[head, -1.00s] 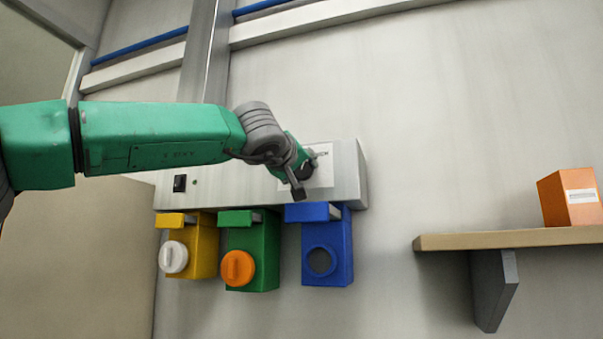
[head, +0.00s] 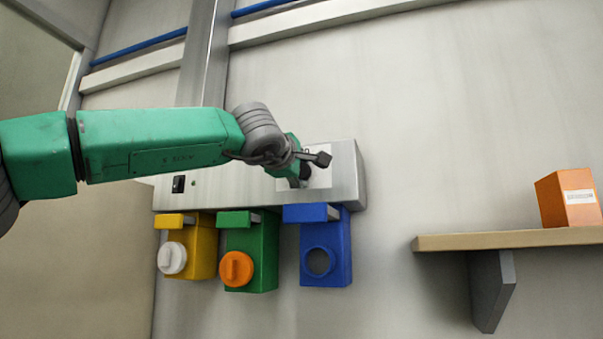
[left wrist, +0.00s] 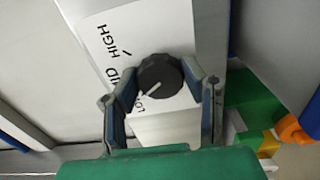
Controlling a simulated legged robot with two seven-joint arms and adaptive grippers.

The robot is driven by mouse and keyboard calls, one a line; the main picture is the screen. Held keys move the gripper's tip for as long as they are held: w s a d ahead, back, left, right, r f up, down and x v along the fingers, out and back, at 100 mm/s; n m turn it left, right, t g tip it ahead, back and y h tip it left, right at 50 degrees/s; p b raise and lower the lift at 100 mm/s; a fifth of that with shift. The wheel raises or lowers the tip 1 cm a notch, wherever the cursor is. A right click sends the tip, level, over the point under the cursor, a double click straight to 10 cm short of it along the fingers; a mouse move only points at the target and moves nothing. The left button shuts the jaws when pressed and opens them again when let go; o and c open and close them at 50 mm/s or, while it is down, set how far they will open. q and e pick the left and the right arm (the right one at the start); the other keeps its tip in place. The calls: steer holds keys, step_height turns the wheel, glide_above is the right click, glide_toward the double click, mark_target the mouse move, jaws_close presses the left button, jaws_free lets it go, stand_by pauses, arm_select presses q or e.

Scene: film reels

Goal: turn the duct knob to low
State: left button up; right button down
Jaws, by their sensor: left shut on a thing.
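The duct knob (left wrist: 160,76) is round and dark with a white pointer line, on a white label plate (left wrist: 105,50) printed HIGH, MID and LOW. In the left wrist view its pointer aims down-left, toward the LOW lettering, which is partly covered. My left gripper (left wrist: 165,85) has one finger on each side of the knob and is shut on it. In the head view my left gripper (head: 308,168) sits in front of the label plate and mostly hides the knob. My right gripper is not in view.
The grey panel (head: 225,192) carries a black switch (head: 178,184) and a small lamp. Below hang yellow (head: 205,250), green (head: 265,250) and blue (head: 338,250) boxes. At right, a wooden shelf (head: 500,240) holds an orange box (head: 568,198). The wall between is clear.

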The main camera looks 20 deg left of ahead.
arm_select(q)
steer(key=shift+w+f+n, duration=0.1)
steer(key=shift+f+n, duration=0.25)
steer(key=shift+n, duration=0.75)
steer(key=shift+d, duration=0.1)
steer(key=o, duration=1.1)
steer(key=shift+o, duration=0.2)
steer(key=shift+r, duration=0.1)
steer(key=shift+r, duration=0.1)
steer(key=s, duration=1.1)
steer(key=shift+s+a+f, duration=0.2)
steer(key=shift+s+a, duration=0.15)
steer(key=shift+a, duration=0.1)
